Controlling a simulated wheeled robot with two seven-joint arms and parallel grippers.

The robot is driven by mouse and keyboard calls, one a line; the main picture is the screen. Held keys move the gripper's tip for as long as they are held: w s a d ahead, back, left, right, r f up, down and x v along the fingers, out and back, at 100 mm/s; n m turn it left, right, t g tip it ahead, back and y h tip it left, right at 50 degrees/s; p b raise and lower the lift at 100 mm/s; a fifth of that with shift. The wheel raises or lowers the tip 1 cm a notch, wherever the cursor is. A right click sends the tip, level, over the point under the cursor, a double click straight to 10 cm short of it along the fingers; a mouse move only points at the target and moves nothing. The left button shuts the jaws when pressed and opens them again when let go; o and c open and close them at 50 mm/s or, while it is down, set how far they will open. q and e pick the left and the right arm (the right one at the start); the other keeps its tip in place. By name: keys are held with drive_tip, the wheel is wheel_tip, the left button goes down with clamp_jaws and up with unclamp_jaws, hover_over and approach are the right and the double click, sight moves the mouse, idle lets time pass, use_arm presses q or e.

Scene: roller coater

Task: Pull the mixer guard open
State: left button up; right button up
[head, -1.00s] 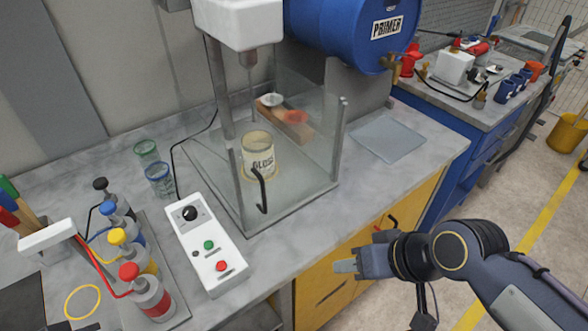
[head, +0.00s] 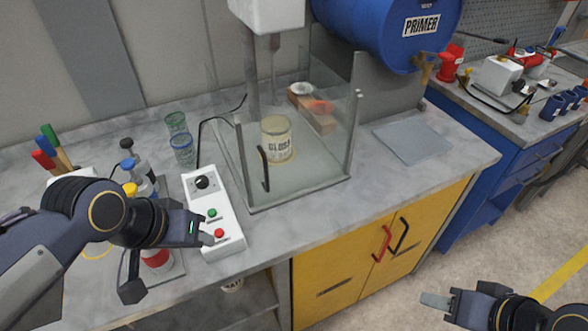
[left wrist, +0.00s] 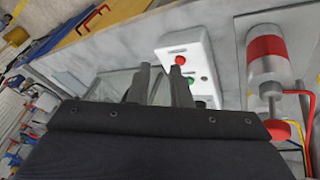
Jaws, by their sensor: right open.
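The mixer guard (head: 230,165) is a set of clear panels with grey edge posts around the mixer. Its black handle (head: 264,168) stands upright on the front panel, and the front looks closed. A can labelled GLOSS (head: 277,140) stands inside under the mixer head (head: 268,12). My left gripper (head: 205,233) is over the front of the white control box, left of and below the handle, apart from it. In the left wrist view its fingers (left wrist: 160,85) are spread with nothing between them. My right gripper (head: 437,300) is open and empty, low at the right, in front of the cabinet.
The control box (head: 212,185) with a knob and green and red buttons lies left of the guard. Glass cups (head: 182,150) and capped bottles (head: 140,175) stand further left. A blue primer drum (head: 385,35) is behind right. The counter right of the guard holds a flat grey sheet (head: 410,138).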

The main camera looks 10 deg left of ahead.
use_arm(q)
drive_tip(key=w+d+r+m+y, duration=0.1)
drive_tip(key=w+d+r+y, duration=0.2)
drive_tip(key=w, duration=0.6)
wheel_tip(320, 180, up, 4)
hover_over(265, 164)
drive_tip(key=s, duration=0.3)
drive_tip(key=x, duration=0.7)
drive_tip(key=shift+w+f, duration=0.3)
drive_tip(key=shift+w, duration=0.05)
clamp_jaws()
